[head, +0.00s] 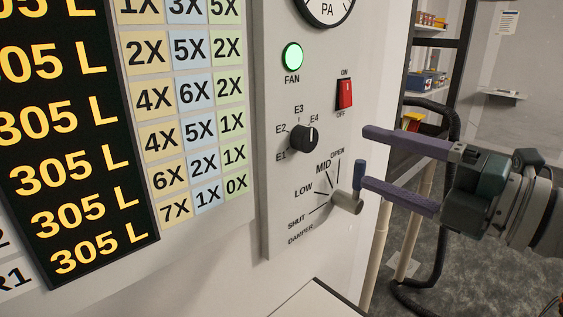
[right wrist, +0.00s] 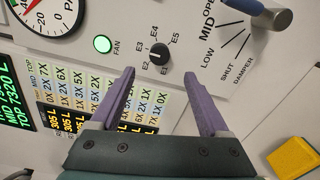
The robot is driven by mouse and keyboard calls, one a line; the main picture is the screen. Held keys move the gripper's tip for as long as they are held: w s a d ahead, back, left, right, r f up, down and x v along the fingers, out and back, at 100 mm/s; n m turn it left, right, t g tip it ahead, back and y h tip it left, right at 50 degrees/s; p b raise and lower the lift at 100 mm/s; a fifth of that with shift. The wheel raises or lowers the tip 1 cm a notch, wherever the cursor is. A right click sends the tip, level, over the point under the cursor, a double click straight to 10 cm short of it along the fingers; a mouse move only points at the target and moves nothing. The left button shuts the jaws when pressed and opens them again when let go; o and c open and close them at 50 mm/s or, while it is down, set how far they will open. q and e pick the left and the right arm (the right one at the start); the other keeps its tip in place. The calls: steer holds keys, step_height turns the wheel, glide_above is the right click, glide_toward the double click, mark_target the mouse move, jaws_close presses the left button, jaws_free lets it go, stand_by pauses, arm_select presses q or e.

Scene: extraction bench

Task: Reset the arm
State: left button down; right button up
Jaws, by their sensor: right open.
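My right gripper (head: 364,157) is open and empty, its two purple fingers pointing left at the control panel (head: 284,215). It also shows in the right wrist view (right wrist: 160,74), with nothing between the fingers. The damper lever has a grey hub (head: 346,202) and a blue handle (head: 359,175). The handle points up, toward the OPEN mark. In the head view the lower fingertip appears beside the handle; in the right wrist view the lever hub (right wrist: 271,16) lies at the upper right, clear of the fingers. My left gripper is not in view.
The panel carries a lit green fan lamp (head: 292,57), a red switch (head: 345,94), a black selector knob (head: 304,138) and a gauge (head: 327,8). A number board (head: 78,150) is at left. A yellow object (right wrist: 295,158) shows at lower right in the wrist view.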

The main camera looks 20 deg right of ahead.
steer(key=shift+s, duration=0.2)
stand_by(0.4)
steer(key=s+d+f+m+g+h, duration=0.2)
steer(key=s+f+m+g+h, duration=0.45)
steer(key=m, duration=1.05)
steer(key=s+a+f+m+g, duration=0.55)
steer(key=s+a, duration=0.45)
steer(key=s, duration=0.2)
step_height(320, 180, up, 27)
steer(key=s+g+p, duration=0.1)
steer(key=p, duration=2.7)
steer(key=shift+a+y, duration=0.4)
steer(key=shift+y, duration=0.05)
